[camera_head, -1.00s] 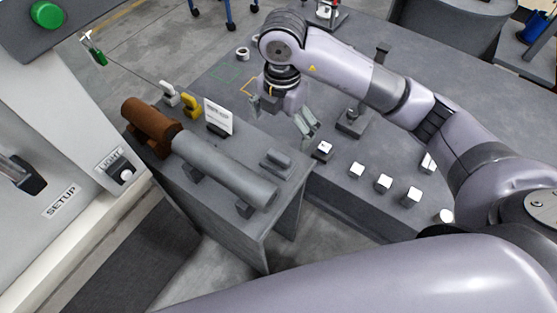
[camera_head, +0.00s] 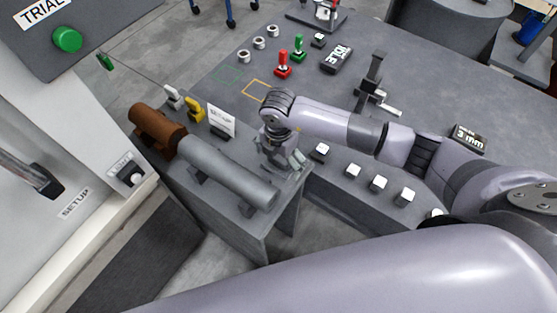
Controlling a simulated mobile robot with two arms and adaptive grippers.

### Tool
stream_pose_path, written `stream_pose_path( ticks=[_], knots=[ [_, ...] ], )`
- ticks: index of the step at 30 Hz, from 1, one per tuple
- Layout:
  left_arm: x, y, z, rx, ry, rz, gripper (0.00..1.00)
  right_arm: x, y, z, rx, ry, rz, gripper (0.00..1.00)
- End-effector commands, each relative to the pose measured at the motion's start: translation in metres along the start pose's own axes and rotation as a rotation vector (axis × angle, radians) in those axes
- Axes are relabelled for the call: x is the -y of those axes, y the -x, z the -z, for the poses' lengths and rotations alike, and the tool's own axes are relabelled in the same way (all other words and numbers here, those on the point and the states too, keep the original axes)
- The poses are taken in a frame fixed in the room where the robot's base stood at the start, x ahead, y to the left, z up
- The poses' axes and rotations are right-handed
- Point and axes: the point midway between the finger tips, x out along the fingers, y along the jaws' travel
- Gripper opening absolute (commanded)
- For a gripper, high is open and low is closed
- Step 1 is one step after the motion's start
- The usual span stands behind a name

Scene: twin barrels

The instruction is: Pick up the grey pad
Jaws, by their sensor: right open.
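My right gripper (camera_head: 284,161) is over the right end of the small grey table (camera_head: 246,232), beside the grey end of the barrel. It is open, with its fingers pointing down. The grey pad, a small grey block seen earlier at this spot, is now hidden behind the gripper and its fingers. I cannot tell whether the fingers touch it or stand around it. My left gripper is not in view.
A barrel with a brown part (camera_head: 157,127) and a grey part (camera_head: 228,173) rests on supports beside the gripper. A white pad (camera_head: 172,98), a yellow pad (camera_head: 194,109) and a white card (camera_head: 221,121) stand behind it. Several white-topped blocks (camera_head: 378,183) line the larger table's edge.

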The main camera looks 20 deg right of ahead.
Motion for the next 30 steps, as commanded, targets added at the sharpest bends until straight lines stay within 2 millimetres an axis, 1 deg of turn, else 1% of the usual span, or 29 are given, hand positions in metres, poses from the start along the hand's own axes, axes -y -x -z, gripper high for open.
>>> stream_pose_path(
  ticks=[7,30],
  knots=[
    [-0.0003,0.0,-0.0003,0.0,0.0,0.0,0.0,-0.0002,-0.0017,0.0,0.0,0.0,-0.001,0.98],
    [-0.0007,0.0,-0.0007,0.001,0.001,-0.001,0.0,-0.0002,-0.0013,-0.0002,0.0,0.0,-0.001,0.46]
  ],
)
